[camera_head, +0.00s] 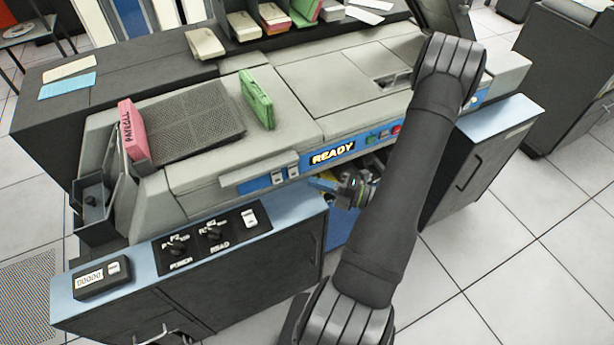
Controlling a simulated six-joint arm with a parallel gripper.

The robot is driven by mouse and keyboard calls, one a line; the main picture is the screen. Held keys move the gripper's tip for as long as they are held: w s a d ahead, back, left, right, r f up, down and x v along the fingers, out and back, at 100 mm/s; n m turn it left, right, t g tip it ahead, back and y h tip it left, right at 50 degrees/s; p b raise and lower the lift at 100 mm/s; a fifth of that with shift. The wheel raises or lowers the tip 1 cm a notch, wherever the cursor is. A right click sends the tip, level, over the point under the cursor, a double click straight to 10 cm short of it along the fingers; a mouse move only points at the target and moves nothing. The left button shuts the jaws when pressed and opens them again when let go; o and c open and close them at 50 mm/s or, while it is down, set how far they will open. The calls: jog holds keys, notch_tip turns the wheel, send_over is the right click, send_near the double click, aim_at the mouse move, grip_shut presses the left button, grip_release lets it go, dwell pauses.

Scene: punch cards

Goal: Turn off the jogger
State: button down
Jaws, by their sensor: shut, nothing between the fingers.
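No part in view carries a readable jogger label, so I cannot tell which switch belongs to it. A pink card deck marked PAYROLL (132,131) stands upright in the machine's left end, beside a dark ribbed plate (192,122). Two small rocker switches (285,175) sit on the blue front strip, left of the lit READY sign (333,153). A black panel with two knobs and a white switch (250,217) lies on the lower blue top. My gripper (340,188) is shut and empty at the machine's front, below the READY sign and partly hard to make out.
A green card deck (257,99) stands on the machine's top. A counter box (102,277) sits at the lower left. Coloured buttons (384,133) line the front, partly near my arm. More decks (245,25) stand behind. Tiled floor (490,260) is clear at right.

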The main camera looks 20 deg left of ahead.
jog(key=d, duration=0.8)
jog(key=shift+r, duration=0.35)
jog(key=shift+a, duration=0.1)
jog(key=a, duration=0.6)
jog(key=a+f, duration=0.1)
jog(key=a, duration=0.2)
jog(key=shift+s+a, duration=0.1)
jog(key=shift+a, duration=0.2)
jog(key=shift+d+f, duration=0.15)
jog(key=shift+f, duration=0.15)
jog(key=shift+d+f, duration=0.45)
jog(key=shift+d, duration=0.1)
jog(key=shift+s+d, duration=0.1)
jog(key=shift+d, duration=0.55)
jog(key=shift+a, duration=0.15)
